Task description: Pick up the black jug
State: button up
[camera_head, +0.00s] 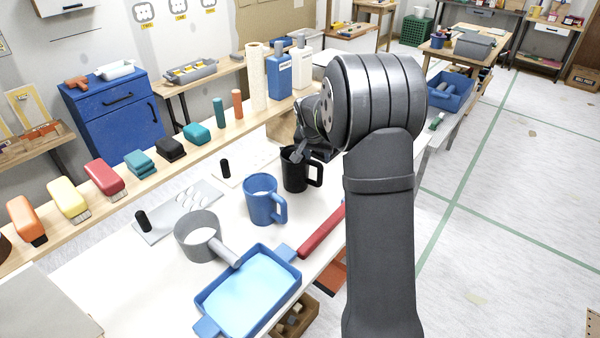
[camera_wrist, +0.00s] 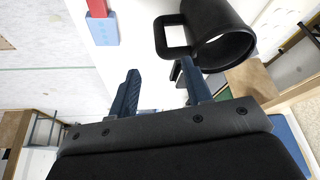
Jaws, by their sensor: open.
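The black jug (camera_head: 295,176) stands upright on the white table, its handle to the right. My gripper (camera_head: 298,154) is over its rim in the head view, and the arm hides part of that area. In the wrist view the jug (camera_wrist: 208,18) is at the upper right, with its open mouth and square handle showing. My gripper (camera_wrist: 161,86) is open, with two dark fingers spread and nothing between them. The right finger is close to the jug's handle and rim; I cannot tell whether it touches.
A blue jug (camera_head: 260,203) stands just in front of the black one. A grey pot (camera_head: 197,240), a blue tray (camera_head: 210,298) and a red-handled tool (camera_head: 322,230) lie nearer. A wooden shelf with brushes and bottles (camera_head: 279,78) runs behind.

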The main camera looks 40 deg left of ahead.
aim_at(319, 170)
jog(key=x, duration=1.2)
jog(key=shift+s, duration=0.1)
grip_shut()
